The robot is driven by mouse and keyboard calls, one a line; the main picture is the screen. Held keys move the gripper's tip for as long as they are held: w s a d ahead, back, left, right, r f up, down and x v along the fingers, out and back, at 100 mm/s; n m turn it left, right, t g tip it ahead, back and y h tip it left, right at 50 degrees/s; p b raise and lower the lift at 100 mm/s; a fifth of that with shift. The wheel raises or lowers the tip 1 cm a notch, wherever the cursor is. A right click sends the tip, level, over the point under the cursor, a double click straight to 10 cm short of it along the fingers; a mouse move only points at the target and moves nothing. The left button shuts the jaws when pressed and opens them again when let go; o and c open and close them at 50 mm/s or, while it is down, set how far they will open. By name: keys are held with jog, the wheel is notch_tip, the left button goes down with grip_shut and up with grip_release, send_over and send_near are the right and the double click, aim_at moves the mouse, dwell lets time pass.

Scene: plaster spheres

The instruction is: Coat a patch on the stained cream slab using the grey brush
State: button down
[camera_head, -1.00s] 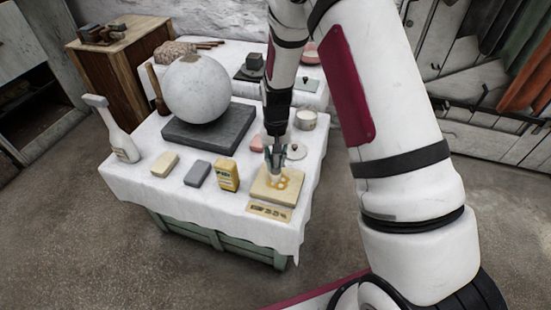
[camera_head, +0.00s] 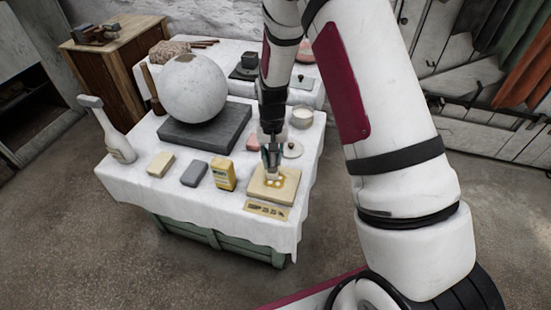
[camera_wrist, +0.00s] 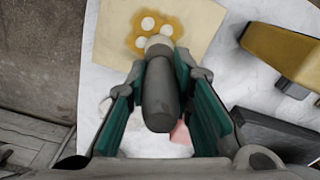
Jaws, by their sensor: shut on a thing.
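The cream slab (camera_head: 256,183) lies flat near the table's front right corner. Its orange-brown stain (camera_head: 282,184) has pale round spots in it. In the wrist view the slab (camera_wrist: 105,38) fills the top, with the stain (camera_wrist: 129,31) around three pale spots. My gripper (camera_head: 271,158) is above the slab, shut on the grey brush (camera_wrist: 160,95) by its handle. The brush's pale head (camera_wrist: 160,43) is over the near edge of the stain. Whether it touches the slab I cannot tell.
A yellow box (camera_head: 224,175), a grey block (camera_head: 195,174) and a cream block (camera_head: 161,164) stand left of the slab. A labelled strip (camera_head: 267,208) lies in front. A plaster sphere (camera_head: 193,88) rests on a dark slab behind. A round lid (camera_head: 292,150) and white pot (camera_head: 301,117) are behind right.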

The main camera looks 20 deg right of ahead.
jog(key=shift+w+a, duration=0.5)
jog(key=shift+a, duration=0.15)
jog(key=shift+s+d, duration=0.1)
jog(key=shift+s+d, duration=0.8)
jog(key=shift+d, duration=0.35)
jog(key=shift+w+a, duration=0.45)
jog(key=shift+a, duration=0.2)
jog(key=shift+w+a, duration=0.45)
jog(key=shift+a, duration=0.15)
